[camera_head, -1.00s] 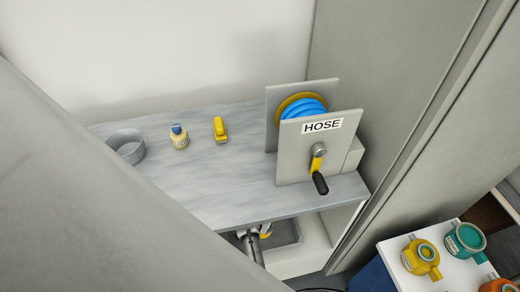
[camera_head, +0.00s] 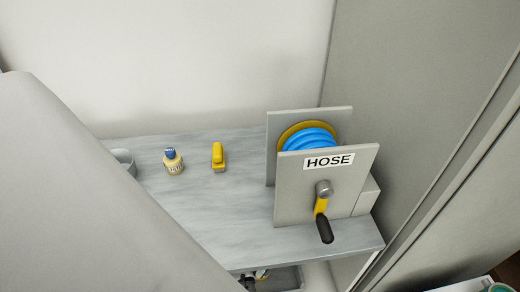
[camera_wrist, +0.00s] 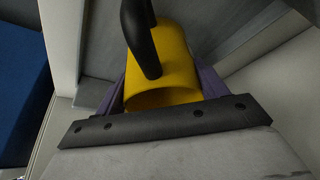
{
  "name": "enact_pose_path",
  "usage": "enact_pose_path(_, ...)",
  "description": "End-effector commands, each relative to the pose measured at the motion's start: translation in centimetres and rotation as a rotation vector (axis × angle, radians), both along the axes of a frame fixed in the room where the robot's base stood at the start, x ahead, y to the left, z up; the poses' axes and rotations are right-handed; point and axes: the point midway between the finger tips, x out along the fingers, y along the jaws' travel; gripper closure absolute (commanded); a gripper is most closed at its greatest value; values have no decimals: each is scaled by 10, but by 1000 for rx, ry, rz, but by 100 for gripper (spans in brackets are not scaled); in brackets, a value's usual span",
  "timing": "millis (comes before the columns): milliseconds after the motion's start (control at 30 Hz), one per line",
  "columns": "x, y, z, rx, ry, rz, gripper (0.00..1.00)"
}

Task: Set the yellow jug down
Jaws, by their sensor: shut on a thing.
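The yellow jug (camera_wrist: 165,65) fills the middle of the wrist view, with a black curved handle (camera_wrist: 143,40) toward the camera. The purple fingers of my gripper (camera_wrist: 160,82) lie on both sides of the jug and are shut on it. The jug's rim or open end faces the near side of the view. What lies under the jug is hidden. In the head view the jug cannot be made out clearly; my arm covers the left side.
A grey shelf (camera_head: 215,215) carries a hose reel (camera_head: 325,180) with a crank, a small yellow object (camera_head: 218,157), a blue-capped bottle (camera_head: 173,161) and a grey ring-like container (camera_head: 123,160). A grey tray (camera_head: 285,279) shows below the shelf. A tall grey panel stands at right.

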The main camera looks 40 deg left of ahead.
Motion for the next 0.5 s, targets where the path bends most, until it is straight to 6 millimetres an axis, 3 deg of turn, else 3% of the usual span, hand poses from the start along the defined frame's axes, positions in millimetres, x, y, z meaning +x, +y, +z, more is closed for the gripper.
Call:
enact_pose_path(267,0,0,-4,-1,0,0,61)
enact_pose_path(300,0,-1,-3,-2,1,-1,23)
enact_pose_path(433,0,-1,-3,-1,1,1,6)
enact_pose_path(500,0,-1,-3,-1,1,1,6)
